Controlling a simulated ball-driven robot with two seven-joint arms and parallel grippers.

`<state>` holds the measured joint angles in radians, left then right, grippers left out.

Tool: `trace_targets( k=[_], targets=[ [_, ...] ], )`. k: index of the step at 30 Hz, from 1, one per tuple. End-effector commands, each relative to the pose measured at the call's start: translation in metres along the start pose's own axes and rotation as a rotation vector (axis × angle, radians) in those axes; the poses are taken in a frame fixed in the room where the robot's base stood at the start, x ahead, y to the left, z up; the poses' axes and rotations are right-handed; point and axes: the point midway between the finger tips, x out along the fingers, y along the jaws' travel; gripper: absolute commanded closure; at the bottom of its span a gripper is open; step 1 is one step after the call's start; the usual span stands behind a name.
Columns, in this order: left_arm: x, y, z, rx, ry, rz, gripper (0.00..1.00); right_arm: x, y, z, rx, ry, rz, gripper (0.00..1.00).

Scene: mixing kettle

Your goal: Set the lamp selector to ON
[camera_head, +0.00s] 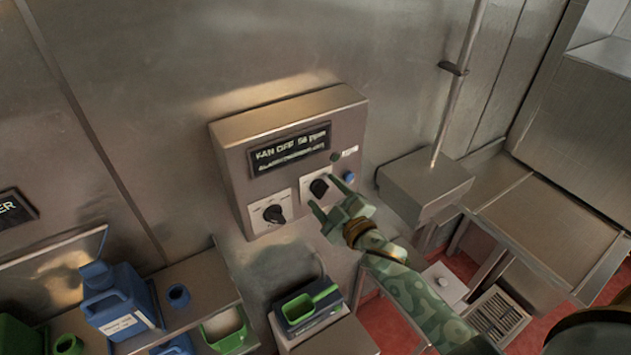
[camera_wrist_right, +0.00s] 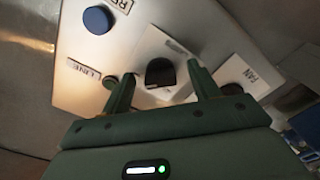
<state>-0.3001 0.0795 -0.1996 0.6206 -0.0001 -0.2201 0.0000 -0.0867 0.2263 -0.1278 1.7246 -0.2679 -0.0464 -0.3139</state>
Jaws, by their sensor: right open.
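A steel control box (camera_head: 231,155) on the wall carries a dark display and two black rotary knobs on white plates. The right-hand knob (camera_head: 319,187), likely the lamp selector, also shows in the right wrist view (camera_wrist_right: 160,72); its label is not readable. The left-hand knob (camera_head: 274,213) has a plate marked FAN in the wrist view (camera_wrist_right: 232,89). My right gripper (camera_head: 323,193) is open, its fingers pointing at the panel on either side of the right-hand knob. I cannot tell whether they touch it. My left gripper is not in view.
A blue button (camera_head: 349,177) sits just right of the right-hand knob, marked in part RE in the wrist view (camera_wrist_right: 97,20). Below the box is a green-rimmed container (camera_head: 310,305). A blue jug (camera_head: 118,302) stands on the left shelf. A steel pipe (camera_head: 461,85) rises at right.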

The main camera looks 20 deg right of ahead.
Motion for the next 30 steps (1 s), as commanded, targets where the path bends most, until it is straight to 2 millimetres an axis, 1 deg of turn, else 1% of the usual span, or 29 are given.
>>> trace_targets(
  k=[2,4,12,17,21,30],
  targets=[
    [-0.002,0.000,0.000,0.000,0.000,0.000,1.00,-0.003,0.000,0.000,-0.002,-0.001,-0.001,0.39],
    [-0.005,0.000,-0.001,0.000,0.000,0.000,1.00,-0.010,0.000,0.000,-0.003,-0.002,-0.002,0.39],
    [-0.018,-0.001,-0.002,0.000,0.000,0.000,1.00,-0.049,0.001,-0.001,-0.004,-0.002,-0.002,0.39],
    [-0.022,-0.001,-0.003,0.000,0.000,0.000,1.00,-0.066,0.001,-0.001,-0.005,-0.001,-0.001,0.39],
    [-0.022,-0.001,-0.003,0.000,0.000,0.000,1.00,-0.070,0.001,-0.001,-0.005,0.001,0.000,0.39],
    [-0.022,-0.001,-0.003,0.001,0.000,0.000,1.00,-0.070,0.001,-0.001,-0.006,0.000,0.000,0.39]
  ],
)
